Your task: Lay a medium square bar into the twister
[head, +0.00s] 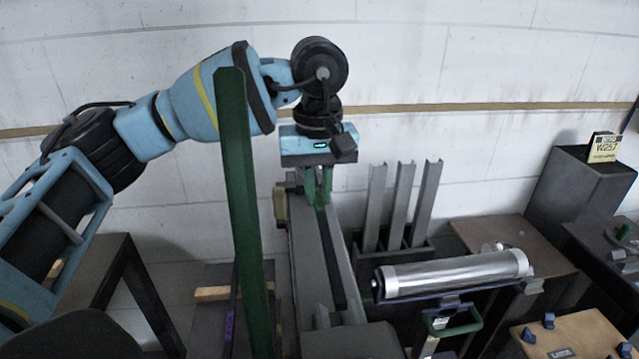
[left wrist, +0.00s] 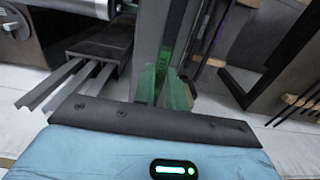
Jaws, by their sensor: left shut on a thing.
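My left gripper (head: 319,192) points down with its green fingers at the far end of the long grey bed of the twister (head: 309,265). It is shut on a dark, slim bar (head: 331,250), which seems to be the medium square bar. The bar runs from the fingers toward the front along the bed; I cannot tell whether it touches the bed. In the left wrist view the green fingers (left wrist: 164,88) are close together over a grey length of the machine, and the grip itself is mostly hidden. My right gripper is out of view.
Several grey channel pieces (head: 400,207) stand in a dark holder right of the bed. A tall green post (head: 243,210) rises in front at left. A dark cabinet carries a W257 sign (head: 604,148).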

